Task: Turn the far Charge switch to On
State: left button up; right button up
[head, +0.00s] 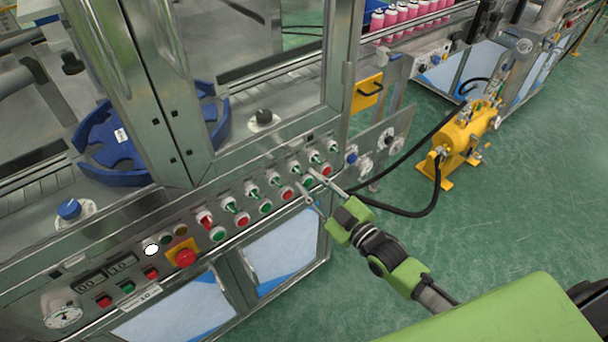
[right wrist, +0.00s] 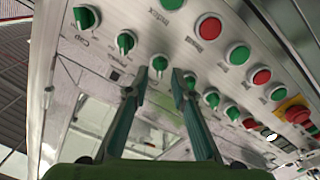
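A row of green-handled selector switches runs along the top of the sloped control panel; a far-end switch (head: 315,156) shows in the head view. Their labels are too small for me to tell which is the far Charge switch. My right gripper (head: 309,181) is at the panel's far half, its fingers apart and empty. In the right wrist view the gripper's fingertips (right wrist: 159,76) stand either side of a green switch (right wrist: 159,63) in the picture; I cannot tell whether they touch it. More green switches (right wrist: 126,42) lie to the left. My left gripper is not in view.
Green and red push buttons (head: 287,193) run below the switches. A red emergency button (head: 185,257) on yellow is nearer left. The machine's glazed frame (head: 180,90) rises behind the panel. A yellow cylinder (head: 465,135) with a black hose stands right on open green floor.

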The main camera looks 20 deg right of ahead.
aim_at(300, 174)
jog(key=shift+x, duration=1.5)
grip_shut()
jog(key=shift+m, duration=0.3)
jog(key=m+p, duration=0.1)
jog(key=m, duration=0.4)
jog(key=shift+m, duration=0.3)
jog(key=m, duration=0.5)
jog(key=shift+m, duration=0.3)
